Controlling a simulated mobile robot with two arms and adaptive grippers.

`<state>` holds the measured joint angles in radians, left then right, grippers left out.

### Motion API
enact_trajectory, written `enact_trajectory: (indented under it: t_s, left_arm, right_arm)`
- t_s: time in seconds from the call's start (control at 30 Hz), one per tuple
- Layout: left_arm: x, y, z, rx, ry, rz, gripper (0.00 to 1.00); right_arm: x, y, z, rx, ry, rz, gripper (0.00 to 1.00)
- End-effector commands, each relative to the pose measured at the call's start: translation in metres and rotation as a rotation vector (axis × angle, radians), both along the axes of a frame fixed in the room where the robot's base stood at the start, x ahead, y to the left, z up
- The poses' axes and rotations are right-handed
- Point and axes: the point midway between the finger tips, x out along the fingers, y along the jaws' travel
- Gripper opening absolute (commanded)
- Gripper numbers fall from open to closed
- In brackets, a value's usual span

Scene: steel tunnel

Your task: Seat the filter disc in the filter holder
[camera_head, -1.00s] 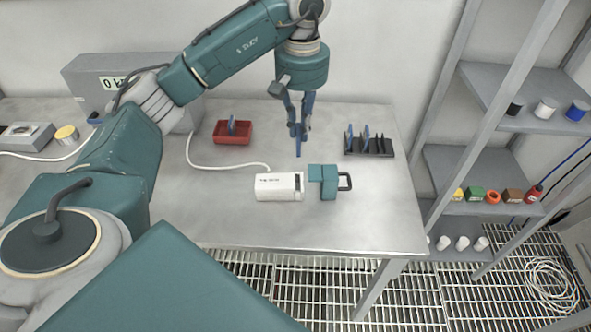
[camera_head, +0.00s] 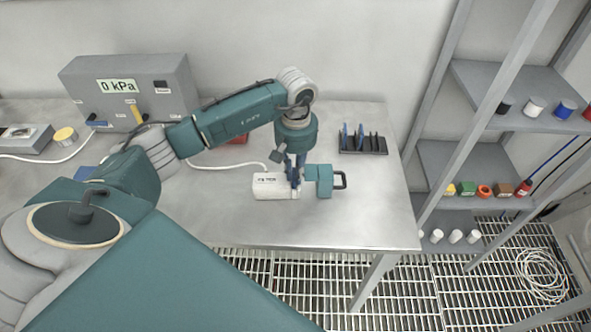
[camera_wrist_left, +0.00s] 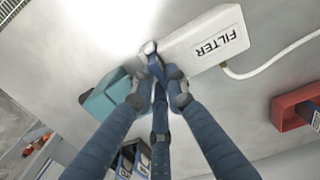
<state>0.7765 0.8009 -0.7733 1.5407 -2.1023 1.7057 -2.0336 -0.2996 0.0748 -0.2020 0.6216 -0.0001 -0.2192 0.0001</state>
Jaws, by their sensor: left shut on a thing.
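The filter holder is a white box (camera_head: 270,186) marked FILTER, with a teal handled part (camera_head: 325,180) at its right end; both also show in the left wrist view, the white box (camera_wrist_left: 205,40) and the teal part (camera_wrist_left: 103,97). My left gripper (camera_head: 294,182) points down at the right end of the white box, beside the teal part. It is shut on the blue filter disc (camera_wrist_left: 153,62), seen nearly edge-on and mostly hidden by the fingers. I cannot tell how deep the disc sits in the holder. My right gripper is out of view.
A red tray (camera_wrist_left: 291,108) is partly hidden by my arm. A grey box (camera_head: 150,85) reads 0 kPa. A white hose (camera_head: 228,165) runs to the holder. The front tabletop is clear.

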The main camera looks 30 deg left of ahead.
Motion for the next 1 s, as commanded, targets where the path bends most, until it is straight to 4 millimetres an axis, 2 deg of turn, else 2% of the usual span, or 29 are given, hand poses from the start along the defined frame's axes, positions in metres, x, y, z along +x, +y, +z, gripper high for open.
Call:
enact_trajectory:
  t_s: [0.27, 0.3, 0.33, 0.67, 0.73, 0.83, 1.0]
  left_arm:
    - [0.001, 0.0, -0.004, 0.0, -0.001, 0.0, 0.0]
    - [0.001, 0.0, -0.003, 0.0, -0.001, 0.0, 0.17]
    - [0.001, 0.0, -0.002, 0.0, -0.001, 0.0, 0.21]
    - [0.0, 0.0, 0.0, 0.0, 0.0, 0.0, 0.21]
    - [0.001, 0.0, 0.004, 0.0, -0.001, 0.0, 0.21]
    - [0.002, 0.001, 0.015, 0.0, -0.007, -0.001, 0.21]
    - [0.003, 0.0, 0.052, 0.001, -0.009, -0.001, 0.21]
  right_arm:
    - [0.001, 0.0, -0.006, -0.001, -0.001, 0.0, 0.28]
    - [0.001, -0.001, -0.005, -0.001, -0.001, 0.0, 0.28]
    - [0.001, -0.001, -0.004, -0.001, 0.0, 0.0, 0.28]
    - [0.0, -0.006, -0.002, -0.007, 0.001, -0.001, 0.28]
    - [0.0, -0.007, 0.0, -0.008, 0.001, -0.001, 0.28]
    - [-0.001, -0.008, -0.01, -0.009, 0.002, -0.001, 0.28]
    - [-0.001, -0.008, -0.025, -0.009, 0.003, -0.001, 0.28]
